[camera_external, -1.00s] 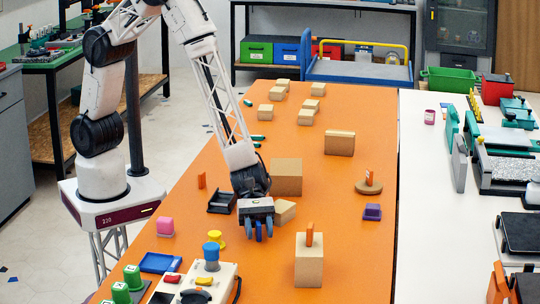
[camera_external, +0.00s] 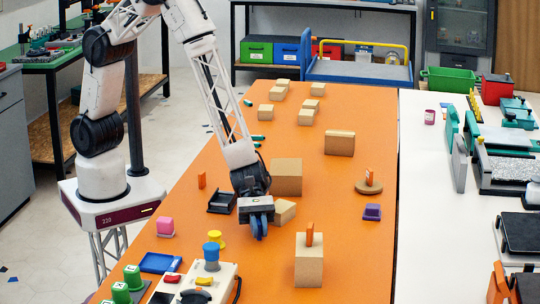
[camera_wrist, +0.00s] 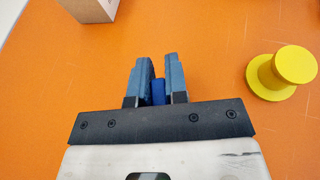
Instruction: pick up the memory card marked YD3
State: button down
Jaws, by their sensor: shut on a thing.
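My gripper (camera_external: 259,229) is low over the orange table, left of a wooden block that holds an upright orange card. In the wrist view the fingers of my gripper (camera_wrist: 158,72) are closed on a small dark blue piece (camera_wrist: 158,92), which looks like a card. The fingers hide most of it, and I can read no marking on it. Upright orange cards stand on the front wooden block (camera_external: 309,233), on a round wooden base (camera_external: 369,176) and at the table's left (camera_external: 201,180). Their marks are too small to read.
A yellow knob-shaped piece (camera_wrist: 283,72) is right of my gripper in the wrist view. Wooden blocks (camera_external: 285,177) stand behind the gripper. A black holder (camera_external: 222,201), a pink block (camera_external: 165,227) and a blue tray (camera_external: 161,262) lie left. A purple piece (camera_external: 372,212) is right.

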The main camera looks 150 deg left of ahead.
jog(key=shift+r, duration=1.5)
jog(key=s+d, duration=0.1)
jog(key=s, duration=0.4)
jog(key=s+d+r, duration=0.1)
jog(key=s, duration=0.4)
jog(key=s+d, duration=0.1)
jog(key=s, duration=0.4)
jog(key=shift+s+d+r, duration=0.25)
jog(key=shift+s+r, duration=0.05)
